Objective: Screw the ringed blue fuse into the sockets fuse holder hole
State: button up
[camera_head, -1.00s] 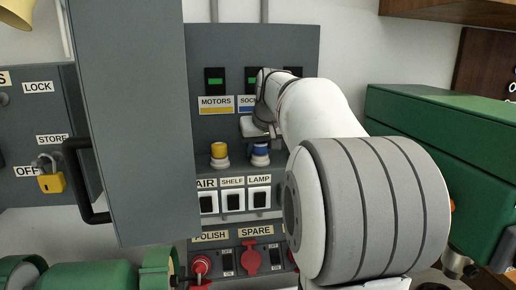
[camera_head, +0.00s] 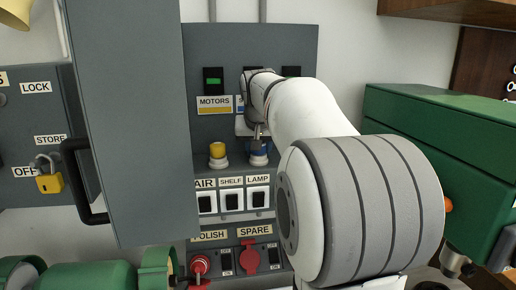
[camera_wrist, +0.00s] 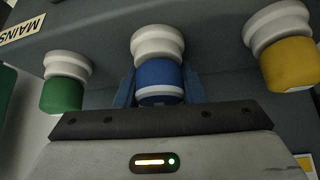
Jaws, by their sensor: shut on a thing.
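The blue fuse (camera_wrist: 160,76) with a white ring stands in line with a white round holder (camera_wrist: 158,42) in the wrist view. The two meet, but I cannot tell how deep the fuse sits. My gripper (camera_wrist: 160,84) has its blue fingers on both sides of the fuse, shut on it. In the head view the blue fuse (camera_head: 259,156) is partly visible below my gripper (camera_head: 257,138), under the column whose label my wrist mostly covers.
A yellow fuse (camera_head: 217,150) in its holder stands close to the left in the head view. A green fuse (camera_wrist: 62,94) stands on the other side in the wrist view. Switches (camera_head: 231,198) lie below, and an open grey cabinet door (camera_head: 135,120) stands at left.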

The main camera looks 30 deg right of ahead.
jog(key=shift+f, duration=0.25)
jog(key=shift+m+g+h, duration=0.3)
jog(key=shift+m+h, duration=0.1)
jog(key=shift+m, duration=0.5)
jog(key=shift+s+d+m+g+h, duration=0.15)
jog(key=shift+m+g+h, duration=0.25)
jog(key=shift+m, duration=0.5)
jog(key=o, duration=0.3)
jog(key=shift+o, duration=1.1)
jog(key=shift+s+a+r, duration=0.15)
jog(key=shift+a+r, duration=0.05)
jog(key=shift+d, duration=0.1)
jog(key=shift+n, duration=0.3)
jog(key=shift+n+t+y, duration=0.4)
jog(key=shift+n, duration=0.2)
